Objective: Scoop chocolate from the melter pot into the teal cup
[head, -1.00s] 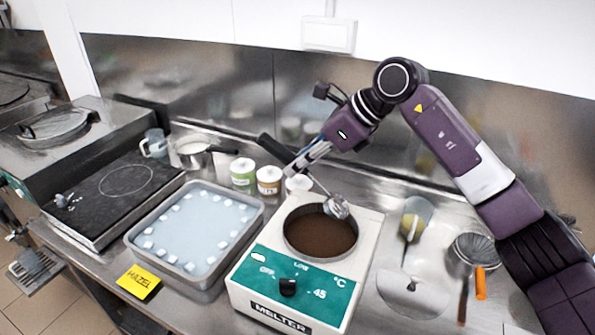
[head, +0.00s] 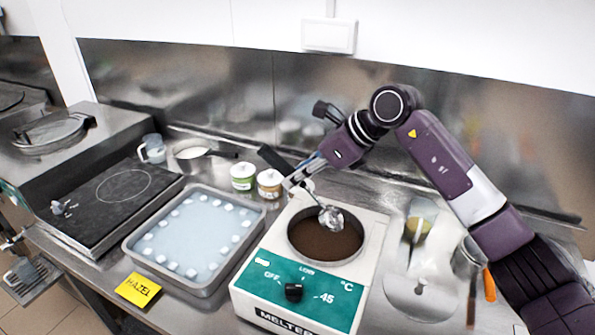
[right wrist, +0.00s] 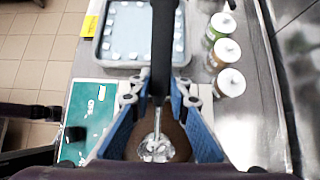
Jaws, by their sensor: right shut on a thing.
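The melter (head: 372,250) has a round pot (head: 326,262) of dark brown chocolate (head: 322,241). My right gripper (head: 300,180) is above the back left of the pot, shut on a scoop with a black handle (head: 274,160). The shiny metal scoop bowl (head: 331,217) hangs over the chocolate, inside the pot's outline. I cannot tell whether it touches the surface. In the right wrist view the black handle (right wrist: 163,45) runs between the fingers, with the bowl (right wrist: 156,148) below. I cannot make out a teal cup. My left gripper is not in view.
A metal tray (head: 208,290) with pale blue contents and white cubes lies left of the melter. Lidded jars (head: 243,178) stand behind it, a saucepan (head: 190,155) and grey-blue jug (head: 153,149) farther left. A yellow label (head: 138,289) marks the front edge. Utensils stand right of the melter.

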